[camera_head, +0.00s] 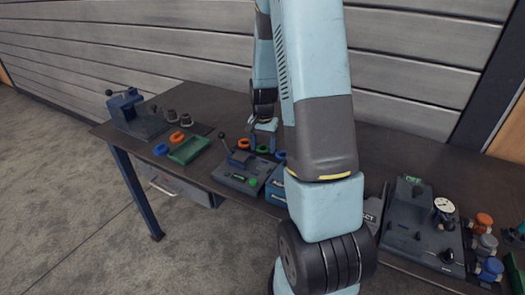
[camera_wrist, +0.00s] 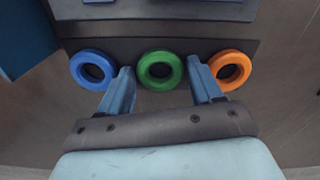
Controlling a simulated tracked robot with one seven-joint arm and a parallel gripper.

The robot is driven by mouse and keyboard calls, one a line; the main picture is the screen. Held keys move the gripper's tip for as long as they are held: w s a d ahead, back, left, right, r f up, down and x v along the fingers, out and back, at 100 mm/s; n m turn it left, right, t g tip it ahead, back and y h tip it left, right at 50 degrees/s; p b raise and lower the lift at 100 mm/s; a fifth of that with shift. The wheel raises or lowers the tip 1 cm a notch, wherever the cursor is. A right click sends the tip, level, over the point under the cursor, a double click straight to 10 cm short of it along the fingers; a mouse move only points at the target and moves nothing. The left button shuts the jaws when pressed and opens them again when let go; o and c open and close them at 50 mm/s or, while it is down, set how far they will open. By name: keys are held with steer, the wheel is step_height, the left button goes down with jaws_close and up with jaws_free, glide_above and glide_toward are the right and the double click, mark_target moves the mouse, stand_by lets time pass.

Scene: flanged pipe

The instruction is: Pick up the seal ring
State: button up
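Three seal rings lie in a row at a dark strip in the wrist view: a blue ring (camera_wrist: 93,84), a green ring (camera_wrist: 160,85) and an orange ring (camera_wrist: 230,86). The pictures do not show which one the task means. My gripper (camera_wrist: 159,68) is open, with its fingers on either side of the green ring and nothing held. Whether the fingers are above the ring or level with it is hard to tell. In the head view my gripper (camera_head: 264,126) points down over the row, where the orange ring (camera_head: 243,143) and green ring (camera_head: 262,149) show.
A grey fixture with a lever (camera_head: 240,172) stands in front of the rings. Left are a green tray (camera_head: 189,149), loose orange and blue rings, and a blue vise-like device (camera_head: 126,105). A gauge plate (camera_head: 422,235) stands right. My arm hides the table's middle.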

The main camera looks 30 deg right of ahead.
steer(key=c, duration=0.7)
steer(key=shift+r, duration=0.1)
steer(key=shift+r, duration=0.25)
step_height(320, 180, up, 2)
steer(key=shift+w+r, duration=0.1)
steer(key=s+a+r, duration=0.7)
steer(key=s+r, duration=0.5)
steer(key=r, duration=0.1)
steer(key=shift+a, duration=0.3)
